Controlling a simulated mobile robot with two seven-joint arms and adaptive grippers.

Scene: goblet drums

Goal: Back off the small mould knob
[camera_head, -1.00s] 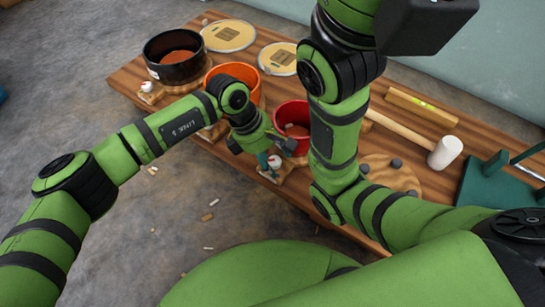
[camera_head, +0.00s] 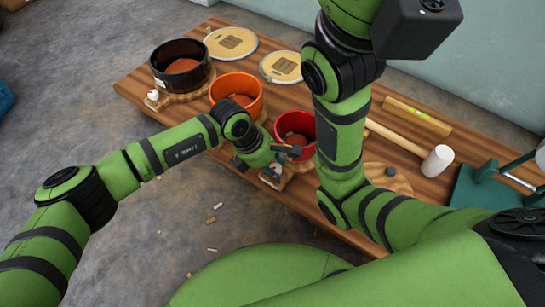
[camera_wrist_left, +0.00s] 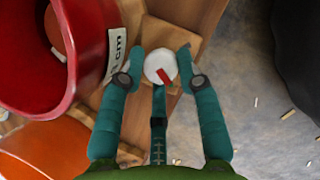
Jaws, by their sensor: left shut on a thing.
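The small mould's knob (camera_wrist_left: 153,66) is a round white cap with a red mark, seen from above in the left wrist view. It sits on the wooden mould base (camera_wrist_left: 181,28) beside the red drum shell (camera_wrist_left: 92,62). My left gripper (camera_wrist_left: 160,54) is shut on the knob, with one teal finger on each side of it. In the head view the left gripper (camera_head: 275,171) is at the table's front edge, just in front of the red shell (camera_head: 295,121), and mostly hides the knob. My right arm rises at the right; its fingers are not visible.
An orange shell (camera_head: 237,84) and a larger black shell (camera_head: 181,54) stand to the left on the wooden table (camera_head: 132,86). Two round drumheads (camera_head: 231,43) lie behind. A white-headed mallet (camera_head: 437,160), a spirit level (camera_head: 417,116) and a green stand (camera_head: 487,187) are at the right.

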